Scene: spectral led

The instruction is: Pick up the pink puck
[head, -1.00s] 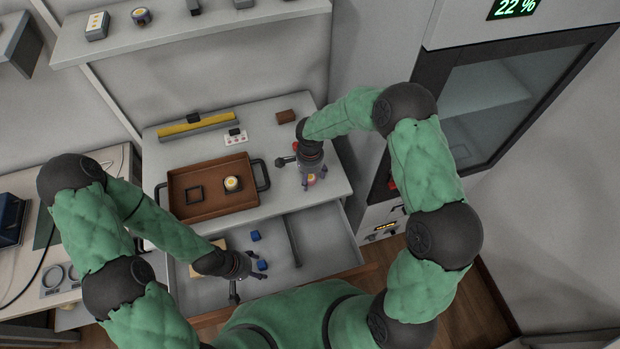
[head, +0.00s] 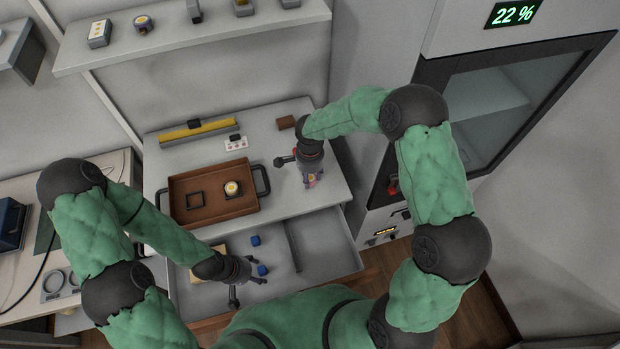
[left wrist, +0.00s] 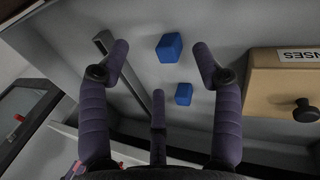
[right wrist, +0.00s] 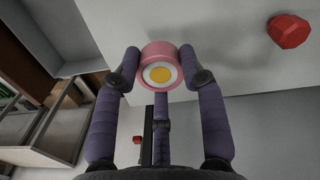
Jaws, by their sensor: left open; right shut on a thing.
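The pink puck (right wrist: 160,66) has a white top face with a yellow centre. In the right wrist view it sits between the fingers of my right gripper (right wrist: 159,76), which is shut on it. In the head view my right gripper (head: 311,180) points down over the right part of the grey counter (head: 290,195), with the puck mostly hidden by the fingers. I cannot tell whether the puck touches the counter. My left gripper (head: 250,289) is open and empty over the open drawer (head: 325,245); it also shows in the left wrist view (left wrist: 160,52).
A brown tray (head: 185,215) on the counter holds a dark square frame (head: 195,200) and a yellow-centred puck (head: 232,188). Blue blocks (left wrist: 169,47) and a tan box (left wrist: 285,85) lie in the drawer. A red faceted object (right wrist: 289,31) lies near my right gripper.

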